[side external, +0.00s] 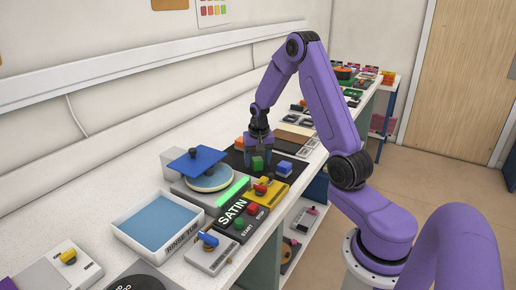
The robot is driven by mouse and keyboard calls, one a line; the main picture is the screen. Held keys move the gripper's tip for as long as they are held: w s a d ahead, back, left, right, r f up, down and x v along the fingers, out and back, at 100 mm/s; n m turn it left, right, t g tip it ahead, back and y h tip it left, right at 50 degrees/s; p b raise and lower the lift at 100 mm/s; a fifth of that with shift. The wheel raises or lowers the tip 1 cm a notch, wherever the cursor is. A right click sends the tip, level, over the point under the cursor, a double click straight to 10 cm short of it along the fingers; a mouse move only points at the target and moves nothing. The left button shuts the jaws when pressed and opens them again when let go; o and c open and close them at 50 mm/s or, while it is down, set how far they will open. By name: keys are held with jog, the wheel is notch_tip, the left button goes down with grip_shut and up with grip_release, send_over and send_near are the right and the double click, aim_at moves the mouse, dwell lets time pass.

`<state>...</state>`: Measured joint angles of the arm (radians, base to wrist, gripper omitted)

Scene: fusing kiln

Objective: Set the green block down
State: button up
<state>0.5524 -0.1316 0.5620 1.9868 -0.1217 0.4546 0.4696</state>
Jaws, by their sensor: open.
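The green block (257,163) is on or just above the dark mat (297,147), directly at my gripper's fingertips. My gripper (258,155) points straight down over the mat with its jaws open, around or just behind the green block. At this size I cannot tell whether a finger touches the block. A blue block (284,168) sits on the mat to the right of the green one. An orange block (239,143) shows to the left of my gripper, partly hidden.
A kiln with a raised blue lid (197,161) is at the left. A rinse tub (158,223) stands nearer the camera.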

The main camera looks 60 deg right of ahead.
notch_tip(320, 180, up, 11)
jog(key=s+a, duration=0.1)
jog(key=s+a+r+n+y, duration=0.1)
jog(key=s+a+n, duration=0.3)
jog(key=a, duration=0.6)
jog(key=s+a+r+n, duration=0.1)
jog(key=s+a+n, duration=0.2)
jog(key=a+n, duration=0.5)
jog(key=s+a+n, duration=0.4)
jog(key=s+a, duration=0.1)
jog(key=s, duration=0.5)
jog(key=s+a+n+g, duration=0.1)
jog(key=s+a+n, duration=0.3)
jog(key=s, duration=0.7)
jog(key=shift+a+f+n+y, duration=0.3)
jog(key=shift+a+n, duration=0.05)
jog(key=shift+n, duration=0.45)
